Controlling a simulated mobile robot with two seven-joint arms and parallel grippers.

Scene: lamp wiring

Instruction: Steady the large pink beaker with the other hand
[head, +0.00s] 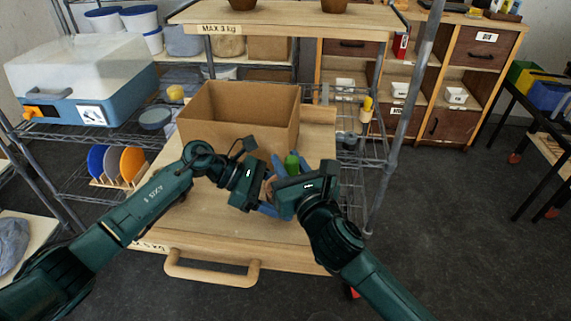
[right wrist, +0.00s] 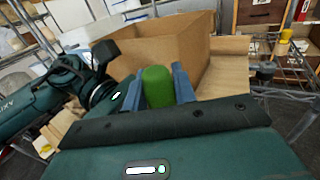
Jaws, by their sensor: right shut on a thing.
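My right gripper (head: 290,166) is over the wooden tray in front of the cardboard box. It is shut on a green round-topped object (right wrist: 158,87), which stands between its blue fingers in the right wrist view and also shows in the head view (head: 292,160). My left gripper (head: 268,194) is close beside the right one, on its left. Its fingers are mostly hidden, so I cannot tell whether it is open or holds anything. I cannot make out a large pink beaker in either view; the space between the two grippers is largely covered.
An open cardboard box (head: 222,117) stands on the wooden tray (head: 205,225) just behind my grippers. The tray has a handle (head: 212,277) at its front. Wire shelving (head: 352,150) rises close on the right.

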